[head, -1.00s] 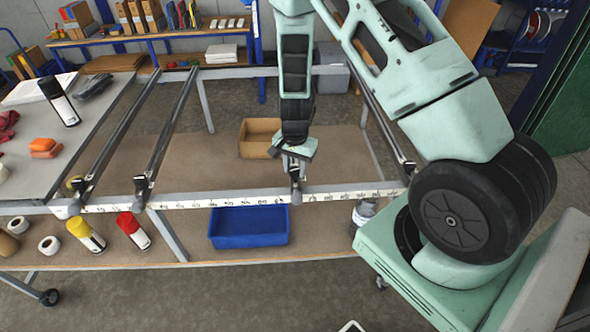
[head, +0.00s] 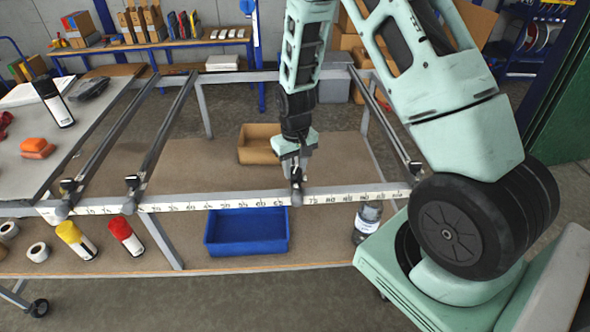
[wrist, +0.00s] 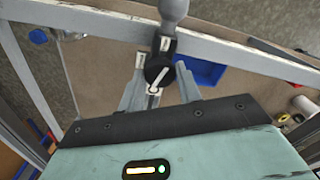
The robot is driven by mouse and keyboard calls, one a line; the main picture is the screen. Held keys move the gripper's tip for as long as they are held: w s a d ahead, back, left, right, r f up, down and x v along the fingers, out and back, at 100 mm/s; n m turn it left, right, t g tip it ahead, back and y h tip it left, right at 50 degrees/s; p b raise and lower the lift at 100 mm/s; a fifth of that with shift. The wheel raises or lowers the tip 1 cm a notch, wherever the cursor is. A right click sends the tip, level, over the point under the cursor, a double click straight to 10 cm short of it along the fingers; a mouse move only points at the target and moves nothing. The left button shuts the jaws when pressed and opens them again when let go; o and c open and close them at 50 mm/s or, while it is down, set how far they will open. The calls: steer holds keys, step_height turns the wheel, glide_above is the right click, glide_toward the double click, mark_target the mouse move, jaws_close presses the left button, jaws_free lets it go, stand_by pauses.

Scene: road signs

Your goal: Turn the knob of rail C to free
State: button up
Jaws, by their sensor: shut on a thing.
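My gripper (head: 296,176) is lowered onto the front beam, at the third rail position from the left, and hides most of that rail. In the wrist view my gripper (wrist: 160,88) has a pale finger on either side of a round black knob (wrist: 157,70) and is shut on it. I take it for the knob of rail C; no letter is readable. A white pointer line crosses the knob, slanted. Small white marks sit on the black mount above it and to its left. The grey rounded rail end (wrist: 174,10) is beyond the knob.
Two rails with black clamps (head: 132,183) stand to the left, another rail (head: 385,122) to the right. The numbered front beam (head: 230,201) runs across. A blue bin (head: 247,232) and spray cans (head: 125,236) sit on the shelf below. A grey table (head: 40,160) stands left.

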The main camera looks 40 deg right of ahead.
mark_target(295, 169)
steer(key=shift+n+b, duration=0.4)
steer(key=shift+n, duration=1.4)
steer(key=o, duration=1)
step_height(295, 169, up, 17)
steer(key=b, duration=0.3)
steer(key=shift+r, duration=0.2)
